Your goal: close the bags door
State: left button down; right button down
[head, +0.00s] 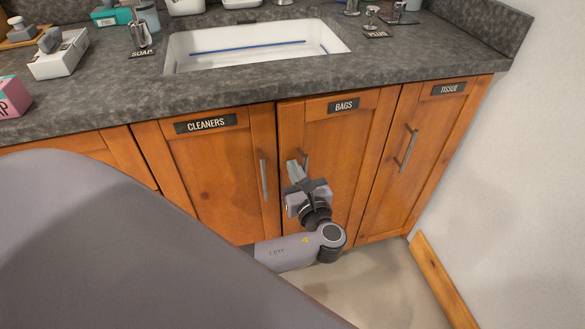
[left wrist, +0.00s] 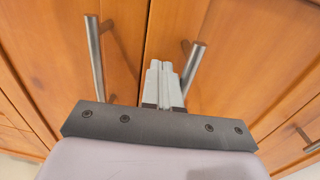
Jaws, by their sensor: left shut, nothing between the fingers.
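The wooden bags door (head: 345,137) is the middle door under the counter, with a black BAGS label (head: 343,105) at its top. It looks flush, or nearly flush, with the doors beside it. Its metal bar handle (head: 306,145) is partly hidden by my left gripper (head: 297,168). That gripper is shut and empty, with its fingertips in front of the door's left side. In the left wrist view the shut fingers (left wrist: 162,75) point at the wood just left of a bar handle (left wrist: 194,66); contact cannot be told. My right gripper is out of view.
The cleaners door (head: 210,180) with its handle (head: 263,176) is on the left, and the tissue door (head: 415,150) on the right. Both look shut. A grey counter (head: 380,65) with a white sink (head: 185,52) overhangs them. A white wall (head: 520,180) bounds the right.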

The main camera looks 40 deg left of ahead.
pick_arm(q)
jog(key=shift+w+a, duration=0.15)
jog(key=shift+a, duration=0.05)
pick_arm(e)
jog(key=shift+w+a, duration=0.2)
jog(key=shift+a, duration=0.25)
